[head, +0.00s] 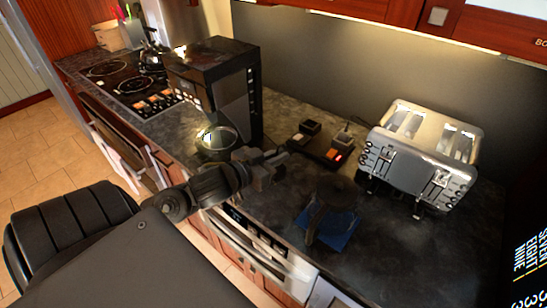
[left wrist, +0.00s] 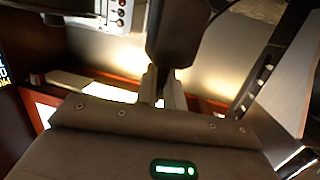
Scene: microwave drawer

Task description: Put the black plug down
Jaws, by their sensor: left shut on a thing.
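My left gripper (head: 272,163) reaches in over the counter in the head view, above its front part. In the left wrist view its two pale fingers (left wrist: 162,94) are closed on a dark thing, which I take to be the black plug (left wrist: 178,42). The plug hangs close to the camera, and its lower end is hidden between the fingers. In the head view the plug is hard to tell apart from the dark gripper and counter. My right gripper is in neither view.
A dark socket block (head: 325,148) with a red light lies just beyond the gripper. A toaster (head: 422,150) stands to the right. A dark round object (head: 338,188) stands on a blue square (head: 338,234). A coffee machine (head: 215,75) stands behind left. The front right counter is bare.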

